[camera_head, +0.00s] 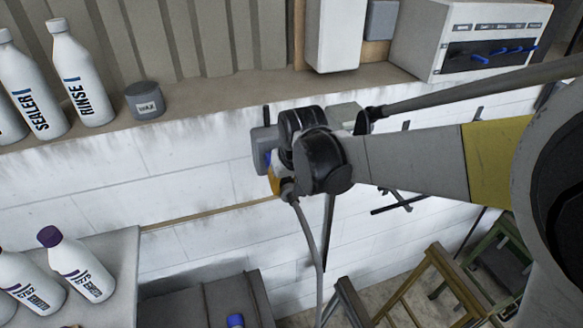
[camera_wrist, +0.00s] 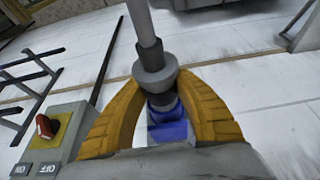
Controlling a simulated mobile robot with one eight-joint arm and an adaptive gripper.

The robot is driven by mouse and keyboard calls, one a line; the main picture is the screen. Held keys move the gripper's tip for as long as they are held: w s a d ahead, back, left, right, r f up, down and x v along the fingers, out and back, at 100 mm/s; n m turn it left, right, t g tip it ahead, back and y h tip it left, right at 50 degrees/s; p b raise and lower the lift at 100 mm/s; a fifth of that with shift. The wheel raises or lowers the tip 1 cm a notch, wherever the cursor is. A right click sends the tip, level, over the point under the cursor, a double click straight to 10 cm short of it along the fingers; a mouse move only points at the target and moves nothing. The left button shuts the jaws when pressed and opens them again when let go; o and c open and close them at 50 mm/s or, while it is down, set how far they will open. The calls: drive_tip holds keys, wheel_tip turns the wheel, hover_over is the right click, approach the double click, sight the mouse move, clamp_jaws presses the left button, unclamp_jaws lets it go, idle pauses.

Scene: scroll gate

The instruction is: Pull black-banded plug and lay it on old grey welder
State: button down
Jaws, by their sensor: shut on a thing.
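My gripper (camera_wrist: 160,105) has its yellow fingers closed around a grey plug (camera_wrist: 156,72) with a dark grey collar; a cable runs from it. Blue and white parts show between the fingers, and I cannot tell whether they belong to the plug or a socket. A dark grey ribbed box (camera_head: 205,298) at the bottom may be the welder.
A switch box (camera_wrist: 48,140) with a red knob and ON/OFF labels is close left of my fingers. Bottles (camera_head: 80,75) and a wax tin (camera_head: 145,100) stand on the ledge. More bottles (camera_head: 75,262) stand on a lower-left surface. Wooden frames (camera_head: 440,285) stand lower right.

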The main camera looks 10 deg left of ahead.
sight(294, 197)
drive_tip(key=c, duration=1.8)
unclamp_jaws()
clamp_jaws()
drive_tip(key=shift+s+d, duration=0.15)
drive_tip(key=shift+s, duration=0.15)
drive_tip(key=shift+s+d, duration=0.3)
drive_tip(key=shift+s, duration=0.35)
drive_tip(key=shift+s+d, duration=0.3)
drive_tip(key=shift+s, duration=0.3)
drive_tip(key=shift+s+d, duration=0.3)
drive_tip(key=shift+s, duration=0.35)
drive_tip(key=shift+f, duration=0.15)
drive_tip(key=d+f+m+b, duration=0.1)
drive_tip(key=d+f+b, duration=0.7)
drive_tip(key=f+b, duration=0.3)
drive_tip(key=s+d+f+m+h+b, duration=0.1)
drive_tip(key=d+f+b, duration=0.7)
drive_tip(key=f, duration=1)
drive_tip(key=s+d+f+m+h+b, duration=0.1)
drive_tip(key=d+f+m+b, duration=0.2)
drive_tip(key=d+f+b, duration=0.6)
wheel_tip(294, 197, down, 6)
drive_tip(key=b, duration=0.6)
